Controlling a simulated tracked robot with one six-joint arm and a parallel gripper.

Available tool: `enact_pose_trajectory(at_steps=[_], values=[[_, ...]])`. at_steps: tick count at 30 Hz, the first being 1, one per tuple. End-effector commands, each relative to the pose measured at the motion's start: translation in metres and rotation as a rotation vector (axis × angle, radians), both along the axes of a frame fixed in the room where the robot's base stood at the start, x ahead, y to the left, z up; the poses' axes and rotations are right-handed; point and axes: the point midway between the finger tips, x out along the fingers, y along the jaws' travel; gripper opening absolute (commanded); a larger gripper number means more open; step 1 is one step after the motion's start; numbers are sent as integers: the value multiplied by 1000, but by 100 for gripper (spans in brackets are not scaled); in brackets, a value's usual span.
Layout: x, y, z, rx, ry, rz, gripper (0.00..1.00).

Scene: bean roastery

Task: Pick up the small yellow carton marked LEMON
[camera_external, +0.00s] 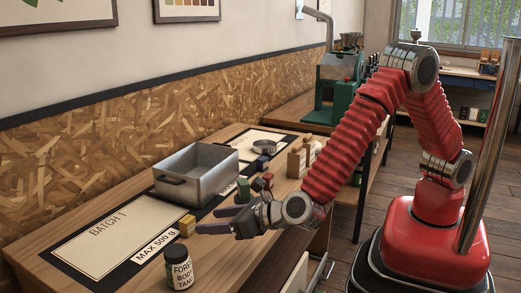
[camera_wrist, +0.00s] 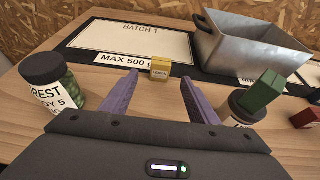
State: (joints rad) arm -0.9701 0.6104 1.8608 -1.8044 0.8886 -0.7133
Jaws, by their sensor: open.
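The small yellow carton (camera_external: 187,226) stands on the table at the front edge of the dark-bordered mat, by the MAX 500 g label. In the wrist view the yellow carton (camera_wrist: 160,69) is ahead of my gripper, centred between its fingers; its printed label is too small to read surely. My gripper (camera_external: 209,220) has its two purple fingers spread, with nothing between them. In the wrist view the fingertips of my gripper (camera_wrist: 160,84) are short of the carton, apart from it.
A jar with green contents (camera_wrist: 50,88) stands left of my gripper. A metal bin (camera_external: 197,170) stands on the mat (camera_external: 105,232) behind.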

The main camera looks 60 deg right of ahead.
Motion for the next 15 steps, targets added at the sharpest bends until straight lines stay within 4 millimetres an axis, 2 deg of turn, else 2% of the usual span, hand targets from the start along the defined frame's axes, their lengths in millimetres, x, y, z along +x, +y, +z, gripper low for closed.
enact_pose_trajectory(at_steps=[9,15], values=[[45,0,-20,0,1,-1,55],[56,1,-23,0,0,0,55]])
